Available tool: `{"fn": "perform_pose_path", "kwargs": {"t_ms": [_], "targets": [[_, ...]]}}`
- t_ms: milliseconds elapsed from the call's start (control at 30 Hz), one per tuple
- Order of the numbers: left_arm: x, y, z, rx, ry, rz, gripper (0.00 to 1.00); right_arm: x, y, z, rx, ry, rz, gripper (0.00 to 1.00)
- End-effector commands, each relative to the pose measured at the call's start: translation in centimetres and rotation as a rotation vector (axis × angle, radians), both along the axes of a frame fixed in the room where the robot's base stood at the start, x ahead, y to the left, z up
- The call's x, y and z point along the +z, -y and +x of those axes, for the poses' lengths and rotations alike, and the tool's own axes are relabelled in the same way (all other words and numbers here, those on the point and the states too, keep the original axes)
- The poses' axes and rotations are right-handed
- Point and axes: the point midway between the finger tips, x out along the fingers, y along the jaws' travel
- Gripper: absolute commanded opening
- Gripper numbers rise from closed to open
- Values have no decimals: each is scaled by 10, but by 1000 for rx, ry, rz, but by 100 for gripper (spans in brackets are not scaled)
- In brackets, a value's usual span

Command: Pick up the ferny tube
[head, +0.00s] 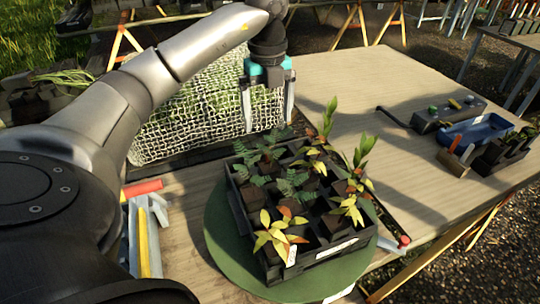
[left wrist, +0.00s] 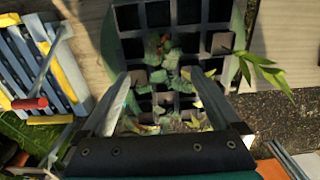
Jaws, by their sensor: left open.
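A black cell tray (head: 310,266) holds several plant tubes. Ferny blue-green plants (head: 293,183) stand in its left and middle cells; which one is the ferny tube of the task I cannot tell. Yellow-leaved plants (head: 272,236) and taller bright green ones (head: 362,152) stand among the other cells. My left gripper (head: 268,118) is open and empty, above and behind the tray's back edge. In the left wrist view its fingers (left wrist: 158,95) are spread, with ferny foliage (left wrist: 165,72) of the tray seen between and beyond them. My right gripper is not in view.
The tray stands on a round green mat (head: 222,246) on the wooden table (head: 350,85). A mesh-covered crate (head: 190,115) stands behind left. Slatted pieces (head: 146,240) and a red-handled tool (left wrist: 30,103) lie left. A blue tray (head: 474,132) and dark box (head: 500,152) stand far right; the table's middle-right is mostly clear.

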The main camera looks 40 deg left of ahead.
Motion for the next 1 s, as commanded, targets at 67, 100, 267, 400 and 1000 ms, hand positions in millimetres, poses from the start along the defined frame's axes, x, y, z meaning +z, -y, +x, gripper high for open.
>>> {"fn": "perform_pose_path", "kwargs": {"t_ms": [67, 100, 267, 400, 1000], "targets": [[-3, -2, -1, 5, -5, 5, 97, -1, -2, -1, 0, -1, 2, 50], [-8, -2, -1, 6, -7, 6, 97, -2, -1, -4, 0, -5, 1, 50], [-39, -1, -2, 4, -10, 5, 97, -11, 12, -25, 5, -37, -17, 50], [-70, -1, -2, 3, -9, 4, 97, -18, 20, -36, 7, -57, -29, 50], [-132, 5, 0, 1, -7, 1, 97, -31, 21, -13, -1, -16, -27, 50]]}}
